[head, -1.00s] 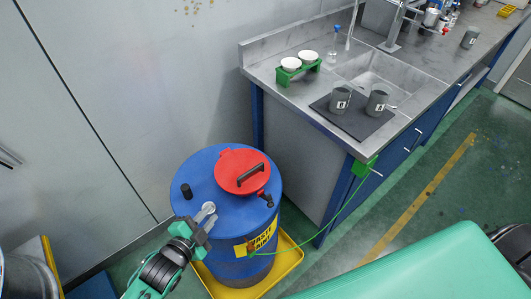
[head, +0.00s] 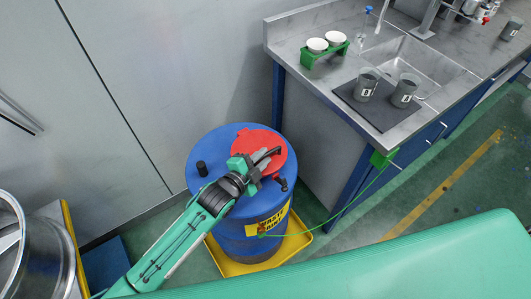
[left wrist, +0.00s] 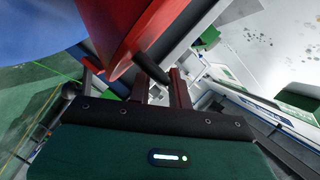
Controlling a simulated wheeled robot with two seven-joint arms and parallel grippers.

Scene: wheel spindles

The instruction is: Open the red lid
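A blue drum (head: 208,150) with a round red lid (head: 274,141) on top stands at the centre of the head view. In the left wrist view the lid (left wrist: 110,30) fills the top middle, with the handle (left wrist: 150,66) reaching down toward the fingertips of the gripper (left wrist: 160,84). The fingers stand apart, with the handle's end at the gap between them. Firm contact cannot be told. My right gripper is not in view.
The drum stands in a yellow tray (head: 298,243). A black cap (head: 201,168) rises from its top. A grey sink counter (head: 320,80) with mugs is at the right, close beside it. A green cable (head: 340,215) runs from the drum to a clip on the counter.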

